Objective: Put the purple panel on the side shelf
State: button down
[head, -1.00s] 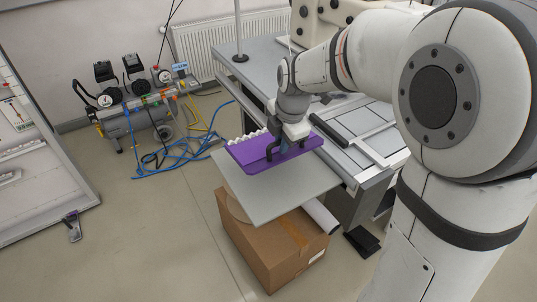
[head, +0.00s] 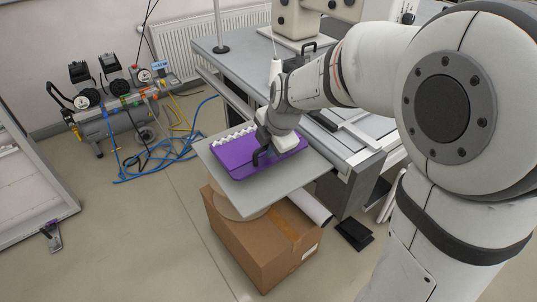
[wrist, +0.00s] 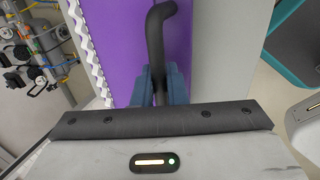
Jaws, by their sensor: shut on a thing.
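The purple panel (head: 236,156) is a flat plate with a row of white wavy teeth along its far edge and a black bar handle on top. It lies flat over the grey side shelf (head: 262,190), very close to or touching it; I cannot tell which. My gripper (head: 264,150) is above the panel and shut on the handle. In the wrist view the blue fingers (wrist: 157,86) clasp the black handle (wrist: 155,38), with the purple surface (wrist: 115,50) behind. The bare grey shelf (wrist: 220,50) shows to the right there.
A grey workbench (head: 240,58) adjoins the shelf at the back right. A cardboard box (head: 255,240) stands on the floor below the shelf. A compressor (head: 105,115) with blue hoses is at the left. Open floor lies between it and the box.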

notch_tip(320, 180, down, 3)
jog(key=shift+r, duration=0.1)
jog(key=c, duration=1.5)
grip_release()
jog(key=shift+o, duration=0.2)
jog(key=shift+r, duration=0.15)
jog(key=v, duration=1.2)
jog(key=s+d+f+m+h, duration=0.1)
jog(key=s+d+f+m, duration=0.2)
jog(key=m, duration=0.9)
jog(key=s+d+f+m+g+h, duration=0.1)
jog(key=s+d+f+m, duration=0.2)
jog(key=s+d+m, duration=0.6)
jog(key=s+m, duration=0.3)
jog(key=shift+s+m, duration=0.25)
jog(key=shift+m, duration=0.05)
jog(key=shift+f, duration=0.1)
